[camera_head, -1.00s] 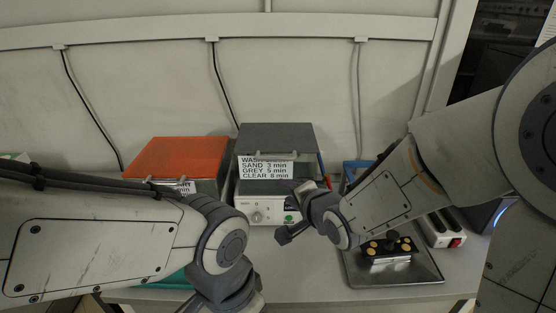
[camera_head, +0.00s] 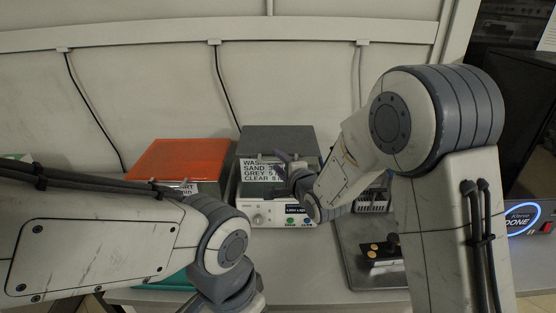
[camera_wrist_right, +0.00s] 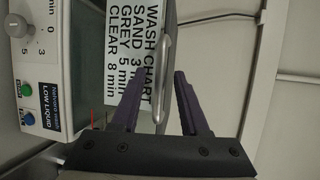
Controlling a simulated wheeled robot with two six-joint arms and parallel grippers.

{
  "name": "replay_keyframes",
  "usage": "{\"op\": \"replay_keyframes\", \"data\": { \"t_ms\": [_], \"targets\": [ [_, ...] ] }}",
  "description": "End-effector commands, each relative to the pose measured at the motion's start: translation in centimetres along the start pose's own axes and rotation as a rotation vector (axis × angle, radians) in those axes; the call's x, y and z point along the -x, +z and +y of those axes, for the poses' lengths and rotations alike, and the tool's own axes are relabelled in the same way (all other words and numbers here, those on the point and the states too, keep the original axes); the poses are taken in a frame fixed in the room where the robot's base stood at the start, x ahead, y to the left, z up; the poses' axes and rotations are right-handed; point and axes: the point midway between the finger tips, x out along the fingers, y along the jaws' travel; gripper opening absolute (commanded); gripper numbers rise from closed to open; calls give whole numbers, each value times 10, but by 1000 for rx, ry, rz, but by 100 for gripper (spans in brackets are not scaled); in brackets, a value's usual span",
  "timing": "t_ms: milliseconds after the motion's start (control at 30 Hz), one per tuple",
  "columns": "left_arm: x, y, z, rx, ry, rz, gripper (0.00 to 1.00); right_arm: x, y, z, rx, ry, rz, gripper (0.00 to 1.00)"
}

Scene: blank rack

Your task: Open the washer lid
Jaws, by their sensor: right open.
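In the right wrist view, a metal bar handle (camera_wrist_right: 172,42) runs along the lid beside the chart (camera_wrist_right: 130,55). My right gripper (camera_head: 282,160) is at the lid's front. In the right wrist view its two purple fingers (camera_wrist_right: 160,76) are open, one on each side of the handle; contact cannot be told. My left arm comes in from the left; its gripper is out of frame.
An orange-lidded box (camera_head: 182,160) stands just left of the washer. A dark tray (camera_head: 362,262) with a small black block (camera_head: 378,250) lies to the right. A lit device (camera_head: 522,217) stands at far right. The display reads LOW LIQUID (camera_wrist_right: 42,118).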

Motion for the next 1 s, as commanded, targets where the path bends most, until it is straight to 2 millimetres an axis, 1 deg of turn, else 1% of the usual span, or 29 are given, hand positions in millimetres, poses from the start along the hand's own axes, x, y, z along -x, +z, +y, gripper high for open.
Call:
{"op": "replay_keyframes", "data": {
  "t_ms": [100,333,367,400,467,1000],
  "targets": [
    [1,0,0,0,0,0,50,-5,0,0,0,0,0,45],
    [1,0,0,0,0,0,50,-5,0,0,0,0,0,45],
    [1,0,0,0,0,0,50,-5,0,0,0,0,0,37],
    [1,0,0,0,0,0,50,-5,0,0,0,0,-1,22],
    [1,0,0,0,0,0,50,-5,0,0,1,0,-1,0],
    [1,0,0,0,0,0,50,-5,0,0,1,1,0,0]
  ]
}}
